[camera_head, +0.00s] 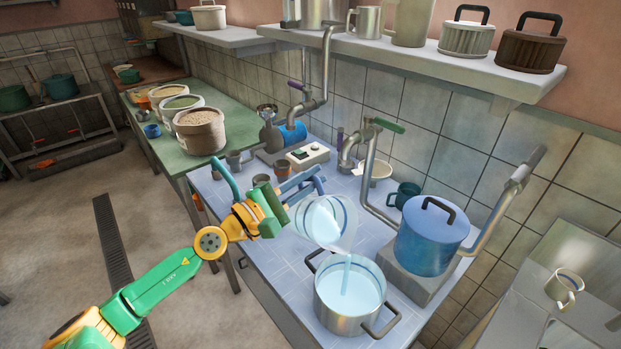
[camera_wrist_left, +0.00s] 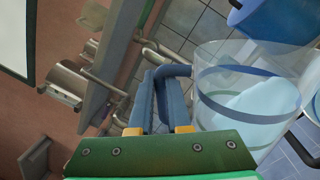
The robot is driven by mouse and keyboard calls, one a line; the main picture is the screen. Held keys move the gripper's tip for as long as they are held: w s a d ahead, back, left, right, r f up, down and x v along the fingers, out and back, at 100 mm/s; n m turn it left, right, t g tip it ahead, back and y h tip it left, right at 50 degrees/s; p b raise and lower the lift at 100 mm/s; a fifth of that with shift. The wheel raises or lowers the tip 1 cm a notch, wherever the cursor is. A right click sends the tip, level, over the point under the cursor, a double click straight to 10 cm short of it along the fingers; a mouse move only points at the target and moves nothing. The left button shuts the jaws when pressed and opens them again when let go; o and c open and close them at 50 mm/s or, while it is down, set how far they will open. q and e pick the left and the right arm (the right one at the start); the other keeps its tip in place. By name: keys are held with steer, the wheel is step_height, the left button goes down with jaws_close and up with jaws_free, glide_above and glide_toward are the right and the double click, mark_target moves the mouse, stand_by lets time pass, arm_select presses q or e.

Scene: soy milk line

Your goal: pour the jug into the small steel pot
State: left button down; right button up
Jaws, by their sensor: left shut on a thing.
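The jug (camera_head: 327,221) is clear with a blue band and holds white liquid. It is tilted over the small steel pot (camera_head: 346,319), and a white stream falls from its lip into the pot. The pot has two side handles and white liquid inside. My left gripper (camera_head: 303,187) is shut on the jug's handle, to the left of the pot and above the table. In the left wrist view the blue fingers close on the handle beside the jug (camera_wrist_left: 245,95). My right gripper is not in view.
A blue lidded pot (camera_head: 430,236) stands on a grey block right of the steel pot, near metal pipes. A dark green mug (camera_head: 405,194) and a switch box (camera_head: 307,156) stand behind. A shelf (camera_head: 400,62) overhangs the back. The tiled table's front left is clear.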

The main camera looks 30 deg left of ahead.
mark_target(323, 198)
arm_select(q)
steer(key=shift+s+d+f+m, duration=0.2)
steer(key=shift+s+d+m, duration=0.1)
steer(key=shift+d+m, duration=0.35)
steer(key=shift+s+d+f+m+h, duration=0.15)
steer(key=shift+s+d+m+h, duration=0.1)
steer(key=shift+d+m, duration=0.4)
steer(key=shift+s+d+f+m+h, duration=0.15)
steer(key=shift+s+d+m+h, duration=0.2)
steer(key=shift+m, duration=0.35)
steer(key=shift+d, duration=0.15)
steer(key=shift+s+d+f+m+p, duration=0.2)
steer(key=shift+s+d+m, duration=0.1)
steer(key=shift+d+m, duration=0.35)
steer(key=shift+s+d+f+m+p, duration=0.2)
steer(key=shift+s+d+m, duration=0.05)
steer(key=shift+d+m, duration=0.45)
steer(key=shift+s+d+f+m+p, duration=0.2)
steer(key=shift+s+d+m, duration=0.1)
steer(key=shift+d+m, duration=0.35)
steer(key=shift+g+h, duration=0.3)
